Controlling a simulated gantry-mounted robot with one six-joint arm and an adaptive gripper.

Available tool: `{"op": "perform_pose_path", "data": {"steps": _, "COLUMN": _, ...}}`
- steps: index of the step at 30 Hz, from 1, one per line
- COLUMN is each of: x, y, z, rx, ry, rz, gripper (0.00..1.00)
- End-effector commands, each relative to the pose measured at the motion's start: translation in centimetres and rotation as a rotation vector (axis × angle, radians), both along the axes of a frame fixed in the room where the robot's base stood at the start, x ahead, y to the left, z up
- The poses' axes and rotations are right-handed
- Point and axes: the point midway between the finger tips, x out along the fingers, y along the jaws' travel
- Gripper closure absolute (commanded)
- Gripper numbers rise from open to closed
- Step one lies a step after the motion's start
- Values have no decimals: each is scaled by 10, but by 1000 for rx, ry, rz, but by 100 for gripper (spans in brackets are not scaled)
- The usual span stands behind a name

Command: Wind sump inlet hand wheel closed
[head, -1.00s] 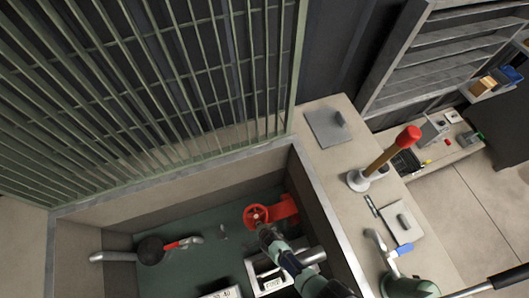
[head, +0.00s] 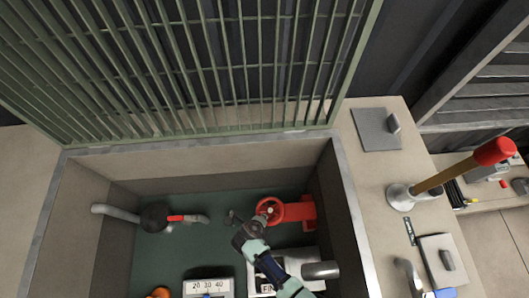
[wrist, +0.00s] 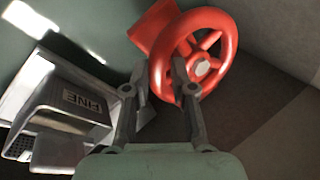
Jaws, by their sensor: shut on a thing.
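The red hand wheel (head: 269,210) sits on a red valve body (head: 300,211) low inside the sump pit. In the wrist view the spoked wheel (wrist: 229,45) fills the upper middle, with a pale hub. My gripper (head: 253,220) reaches down into the pit at the wheel's left side. In the wrist view its two fingers (wrist: 162,72) are on either side of the wheel's near-left rim and are shut on it. The exact contact is partly hidden by the fingers.
A metal box marked FINE (wrist: 83,103) lies close to the left of my gripper. The pit's rim (head: 352,220) runs along the right. A green grating (head: 200,60) stands behind. A red-topped lever (head: 440,177) stands on the right ledge. A pipe with a red handle (head: 185,218) is on the left.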

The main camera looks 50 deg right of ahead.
Motion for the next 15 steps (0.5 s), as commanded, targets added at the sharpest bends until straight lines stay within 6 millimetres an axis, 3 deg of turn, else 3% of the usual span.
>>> {"op": "perform_pose_path", "data": {"steps": 15, "x": 3, "y": 1, "z": -1, "rx": 3, "ry": -1, "rz": -46, "gripper": 100}}
